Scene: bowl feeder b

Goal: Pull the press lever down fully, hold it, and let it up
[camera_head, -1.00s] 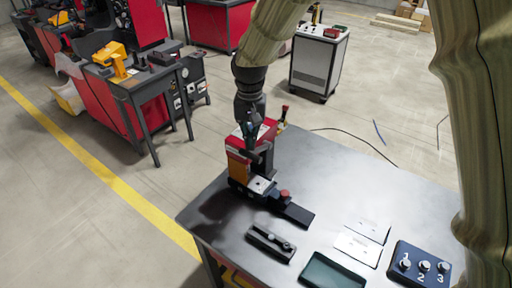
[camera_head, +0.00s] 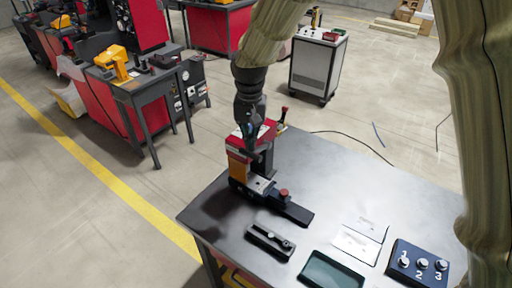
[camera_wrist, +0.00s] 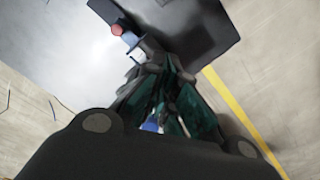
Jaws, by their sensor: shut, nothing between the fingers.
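The press (camera_head: 238,162) is a red and orange block with a dark base at the back left corner of the table. A lever with a red knob (camera_head: 284,110) stands up at its right rear. My gripper (camera_head: 246,143) is shut and empty, pointing down over the top of the press, left of the knob. In the head view I cannot tell whether its fingers touch the press. In the wrist view my gripper (camera_wrist: 165,118) also shows, with dark green fingers close together. The lever is not clearly seen in the wrist view.
The grey table (camera_head: 325,185) bears a black slotted block (camera_head: 270,240), a dark tray (camera_head: 332,272), white cards (camera_head: 360,240) and a blue box with numbered knobs (camera_head: 418,265). A red button (camera_head: 284,193) sits on the press base. The middle of the table is clear.

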